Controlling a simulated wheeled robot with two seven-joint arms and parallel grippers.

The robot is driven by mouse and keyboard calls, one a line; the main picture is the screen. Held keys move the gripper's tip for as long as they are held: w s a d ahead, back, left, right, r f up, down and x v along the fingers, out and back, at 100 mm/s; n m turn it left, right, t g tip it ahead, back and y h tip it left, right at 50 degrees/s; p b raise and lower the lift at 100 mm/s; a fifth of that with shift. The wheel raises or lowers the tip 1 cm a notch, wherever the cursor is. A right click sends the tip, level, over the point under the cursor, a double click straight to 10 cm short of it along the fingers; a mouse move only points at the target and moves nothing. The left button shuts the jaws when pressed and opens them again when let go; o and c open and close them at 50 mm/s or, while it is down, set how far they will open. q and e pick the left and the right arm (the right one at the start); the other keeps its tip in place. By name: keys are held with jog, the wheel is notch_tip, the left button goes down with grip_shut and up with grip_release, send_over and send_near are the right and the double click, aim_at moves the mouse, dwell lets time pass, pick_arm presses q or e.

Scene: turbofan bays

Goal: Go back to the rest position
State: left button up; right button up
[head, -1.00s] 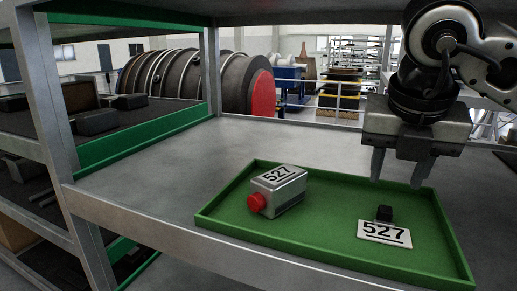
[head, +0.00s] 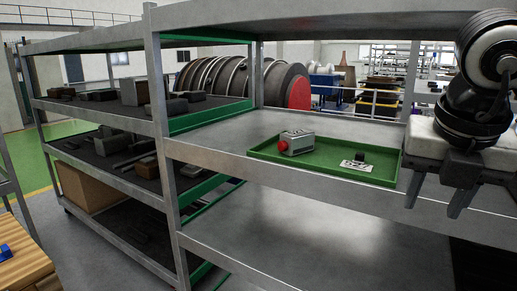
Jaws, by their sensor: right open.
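My right gripper (head: 433,196) is at the right of the head view, pointing down. Its two fingers are apart with nothing between them. It hangs in front of the shelf edge, to the right of the green tray (head: 330,170) and nearer to me. In the tray, a grey box with a red knob (head: 298,142) stands at the left, and a white number plate (head: 357,166) lies at the right with a small black block (head: 360,155) beside it. My left gripper is not in view.
The metal shelf (head: 225,150) has an upright post (head: 160,120) at its left front. A neighbouring rack (head: 110,115) at the left holds several dark parts. A wooden pallet with a blue item (head: 5,250) is at lower left. Green and grey floor is open at left.

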jog(key=s+a+f+n+g+y, duration=0.25)
jog(key=a+f+g+y, duration=0.2)
jog(key=a, duration=0.55)
jog(key=s+a+f+n+g+y, duration=0.2)
jog(key=a+f+n+g+y, duration=0.25)
jog(key=a, duration=0.45)
jog(key=a+r+m+t+y, duration=0.2)
jog(key=a+r+m+y, duration=0.4)
jog(key=y, duration=0.8)
jog(key=w+d+f+m+t+h, duration=0.45)
jog(key=f+m+t, duration=0.35)
jog(key=m+t, duration=0.3)
jog(key=w+d+f+m+t+h, duration=0.45)
jog(key=f+m+t, duration=0.35)
jog(key=m+t, duration=0.3)
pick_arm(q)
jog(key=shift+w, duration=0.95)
pick_arm(e)
jog(key=s+d+f+m+g+h, duration=0.3)
jog(key=s+f, duration=0.3)
jog(key=f, duration=0.6)
jog(key=s+d+f+m+g+h, duration=0.4)
jog(key=s+f+g+h, duration=0.1)
jog(key=f, duration=0.7)
jog(key=shift+s+d+f+h, duration=0.25)
jog(key=shift+s+h, duration=0.55)
jog(key=shift+s, duration=0.25)
